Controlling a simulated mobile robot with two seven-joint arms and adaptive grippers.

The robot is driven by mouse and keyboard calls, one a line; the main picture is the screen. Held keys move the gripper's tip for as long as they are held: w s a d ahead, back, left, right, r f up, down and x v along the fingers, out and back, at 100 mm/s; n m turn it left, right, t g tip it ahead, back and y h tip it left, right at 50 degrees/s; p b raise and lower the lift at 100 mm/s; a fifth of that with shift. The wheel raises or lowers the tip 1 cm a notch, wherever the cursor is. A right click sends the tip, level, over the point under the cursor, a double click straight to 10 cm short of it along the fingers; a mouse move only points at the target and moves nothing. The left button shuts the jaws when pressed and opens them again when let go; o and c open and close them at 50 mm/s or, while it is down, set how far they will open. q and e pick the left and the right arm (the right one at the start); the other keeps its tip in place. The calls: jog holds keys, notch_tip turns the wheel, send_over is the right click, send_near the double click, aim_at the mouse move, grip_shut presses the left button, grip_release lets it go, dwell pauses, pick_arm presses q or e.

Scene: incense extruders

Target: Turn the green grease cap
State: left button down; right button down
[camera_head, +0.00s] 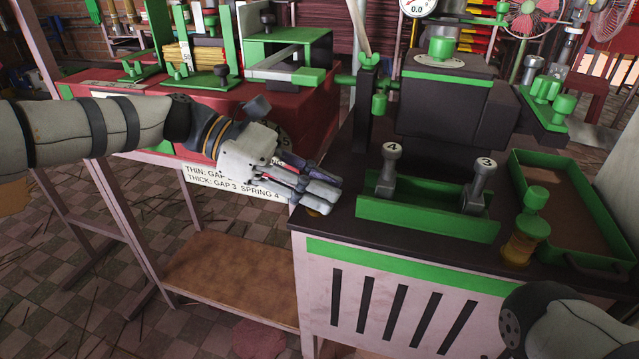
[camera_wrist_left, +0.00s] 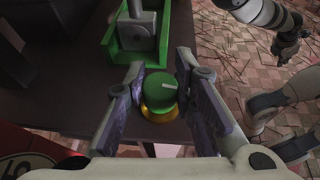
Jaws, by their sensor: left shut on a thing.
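The green grease cap (camera_wrist_left: 161,88) is a round knob with a white mark on top, over a brass-coloured base (camera_wrist_left: 158,114), at the dark bench's edge. My left gripper (camera_head: 322,194) is shut on the cap, its fingers on either side of it in the left wrist view (camera_wrist_left: 160,80). In the head view the fingers hide the green cap, and only a bit of brass (camera_head: 313,212) shows under them. In the left wrist view, what looks like my right gripper (camera_wrist_left: 292,48) is small at the upper right; its jaws are unclear.
A green holder (camera_head: 425,221) with posts marked 4 and 3 stands just right of my left gripper. Another green-capped brass jar (camera_head: 520,240) and a green tray (camera_head: 592,235) are farther right. A red table (camera_head: 285,110) with green fittings lies behind my left arm.

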pick_arm(q)
jog(key=c, duration=1.3)
grip_release()
jog(key=shift+f, duration=0.2)
jog(key=v, duration=1.2)
jog(key=shift+c, duration=0.7)
